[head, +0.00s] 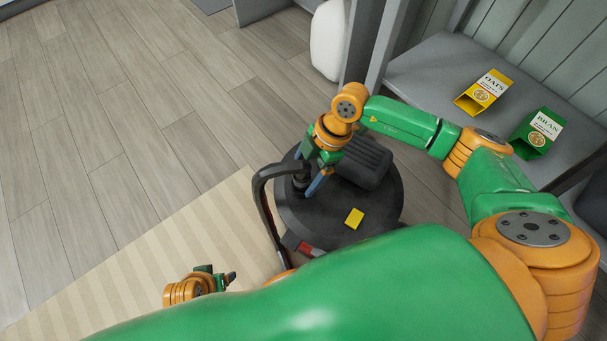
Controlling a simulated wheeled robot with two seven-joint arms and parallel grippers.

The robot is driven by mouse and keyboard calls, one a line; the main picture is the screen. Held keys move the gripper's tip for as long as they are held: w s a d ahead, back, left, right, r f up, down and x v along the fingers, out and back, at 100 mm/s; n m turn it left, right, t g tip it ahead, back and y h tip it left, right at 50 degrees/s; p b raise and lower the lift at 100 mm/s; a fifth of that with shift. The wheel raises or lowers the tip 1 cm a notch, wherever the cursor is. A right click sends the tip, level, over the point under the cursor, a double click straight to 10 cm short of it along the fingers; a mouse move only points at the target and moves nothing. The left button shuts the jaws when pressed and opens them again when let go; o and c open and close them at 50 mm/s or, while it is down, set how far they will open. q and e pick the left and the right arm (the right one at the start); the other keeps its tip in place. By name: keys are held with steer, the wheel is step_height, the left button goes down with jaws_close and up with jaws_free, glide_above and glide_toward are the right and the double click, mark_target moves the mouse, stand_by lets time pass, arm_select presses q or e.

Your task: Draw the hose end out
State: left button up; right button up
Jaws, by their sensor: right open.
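A round black machine (360,215) stands on the floor in the middle of the head view, with a dark hump and a yellow patch on top. A black hose (261,200) arches up from its left side and bends over to a dark hose end (301,181) at the top of the machine. My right gripper (310,172) is open at the hose end, with fingers close around it. Whether they touch it is unclear. My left gripper (226,279) is low in the view, left of the machine and away from the hose; its jaw opening is too small to judge.
A yellow oats box (485,92) and a green bran box (538,133) stand on a grey shelf (430,72) at the right. A white rounded container (328,40) stands beyond the machine. A striped beige mat (130,270) and open wooden floor (110,120) lie left.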

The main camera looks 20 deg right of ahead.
steer(key=shift+a+f, duration=0.2)
steer(key=shift+f, duration=0.15)
jaws_close()
steer(key=shift+r+p, duration=0.8)
steer(key=shift+p, duration=0.05)
steer(key=shift+r+p, duration=0.75)
steer(key=shift+p, duration=0.05)
step_height(320, 180, up, 3)
steer(key=p, duration=0.3)
steer(key=shift+f, duration=0.2)
steer(key=shift+r, duration=0.15)
arm_select(q)
steer(key=s+a+f, duration=0.3)
steer(key=s+f, duration=0.2)
steer(key=s, duration=0.1)
steer(key=shift+s+g, duration=0.25)
steer(key=shift+g, duration=0.05)
steer(key=shift+a, duration=0.1)
